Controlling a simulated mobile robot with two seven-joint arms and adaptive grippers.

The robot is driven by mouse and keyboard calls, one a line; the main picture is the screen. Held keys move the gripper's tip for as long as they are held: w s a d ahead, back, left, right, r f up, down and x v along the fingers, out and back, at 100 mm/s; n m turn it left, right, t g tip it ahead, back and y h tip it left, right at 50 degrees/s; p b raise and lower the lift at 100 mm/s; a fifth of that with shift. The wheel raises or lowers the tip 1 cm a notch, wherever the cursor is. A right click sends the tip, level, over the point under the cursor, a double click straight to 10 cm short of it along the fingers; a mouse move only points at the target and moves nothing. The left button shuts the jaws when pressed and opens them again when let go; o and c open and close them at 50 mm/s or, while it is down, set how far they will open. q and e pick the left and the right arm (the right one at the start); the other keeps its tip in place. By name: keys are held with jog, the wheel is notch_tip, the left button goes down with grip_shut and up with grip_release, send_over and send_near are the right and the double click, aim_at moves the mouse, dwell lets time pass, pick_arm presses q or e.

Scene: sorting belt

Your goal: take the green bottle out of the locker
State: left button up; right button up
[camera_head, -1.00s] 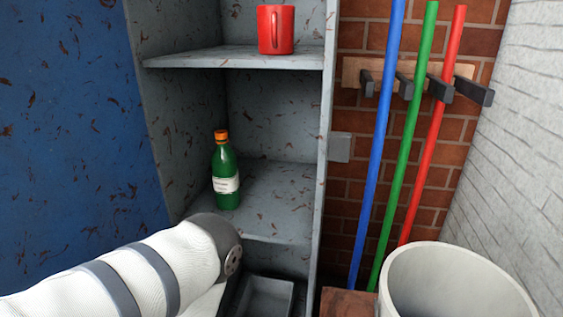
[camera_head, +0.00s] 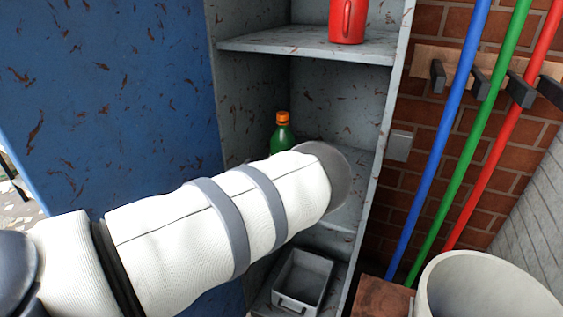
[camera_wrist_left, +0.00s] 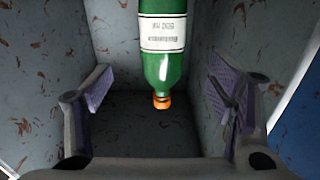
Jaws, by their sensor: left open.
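The green bottle (camera_head: 282,135) with an orange cap stands on the middle shelf of the grey locker (camera_head: 305,57). My left arm hides its lower part in the head view. In the left wrist view the bottle (camera_wrist_left: 163,55) appears upside down, with its white label and orange cap showing. My left gripper (camera_wrist_left: 165,98) is open. Its two fingers are apart on either side of the picture, with the bottle's cap end between them in the picture, and nothing is held. The left gripper is out of sight in the head view. My right gripper is in no view.
A grey tray (camera_head: 303,281) sits at the locker's bottom. The blue door (camera_head: 110,100) is at the left. Blue, green and red poles (camera_head: 497,100) and a pale bin (camera_head: 490,290) are at the right.

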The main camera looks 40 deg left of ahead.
pick_arm(q)
jog(key=b+x, duration=0.1)
jog(key=x, duration=0.9)
jog(key=shift+w+a+f, duration=0.2)
jog(key=shift+w+a, duration=0.05)
jog(key=shift+a, duration=0.05)
jog(key=shift+w+a+r, duration=0.15)
jog(key=shift+w, duration=0.2)
jog(key=c, duration=1.5)
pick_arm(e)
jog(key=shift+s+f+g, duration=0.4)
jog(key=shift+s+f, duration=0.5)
